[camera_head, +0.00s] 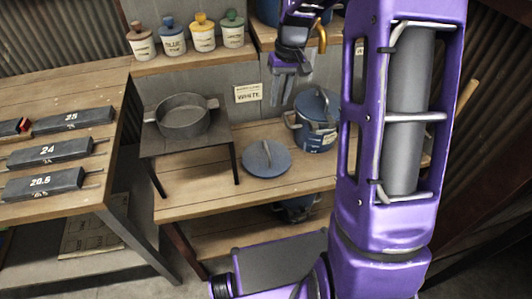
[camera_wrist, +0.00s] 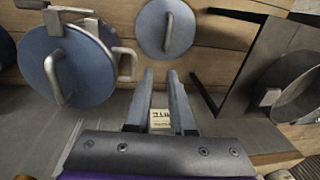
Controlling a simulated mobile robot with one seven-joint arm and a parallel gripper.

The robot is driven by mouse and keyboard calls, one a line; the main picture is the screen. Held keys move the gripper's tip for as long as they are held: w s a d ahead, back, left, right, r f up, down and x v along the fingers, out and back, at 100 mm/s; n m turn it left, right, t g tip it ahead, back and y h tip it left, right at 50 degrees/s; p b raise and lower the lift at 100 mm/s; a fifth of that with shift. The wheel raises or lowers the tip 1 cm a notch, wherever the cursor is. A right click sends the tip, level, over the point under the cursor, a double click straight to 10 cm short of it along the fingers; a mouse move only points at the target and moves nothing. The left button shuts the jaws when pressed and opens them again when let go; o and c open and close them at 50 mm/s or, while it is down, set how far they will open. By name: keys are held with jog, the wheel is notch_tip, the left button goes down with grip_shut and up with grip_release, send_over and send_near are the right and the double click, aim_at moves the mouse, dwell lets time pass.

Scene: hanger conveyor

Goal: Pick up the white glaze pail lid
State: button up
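A round blue-grey lid (camera_head: 267,160) with a bar handle lies flat on the wooden bench, below a wall sign (camera_head: 248,92) reading WHITE. The lid also shows at the top of the wrist view (camera_wrist: 152,28). It looks blue-grey, not white. Right of it stands a blue-grey pail (camera_head: 318,135) with a similar lid on top; it shows at left in the wrist view (camera_wrist: 75,75). My gripper (camera_head: 281,100) hangs above and behind the loose lid, near the wall sign. In the wrist view its fingers (camera_wrist: 161,75) are apart with nothing between them.
A grey pot (camera_head: 182,118) stands on a small dark stand (camera_head: 160,145) left of the lid. Several small labelled jars (camera_head: 203,36) line the upper shelf. A table (camera_head: 110,95) with numbered dark blocks is at left. Bare bench surrounds the loose lid's front and left.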

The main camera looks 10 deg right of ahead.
aim_at(266, 147)
jog(key=shift+y, duration=0.4)
jog(key=a+f, duration=0.1)
jog(key=f, duration=0.5)
jog(key=a+f+b, duration=0.1)
jog(key=f, duration=0.5)
jog(key=s+a+f+b, duration=0.1)
jog(key=a+f, duration=0.1)
jog(key=f, duration=0.4)
jog(key=shift+f, duration=0.25)
grip_shut()
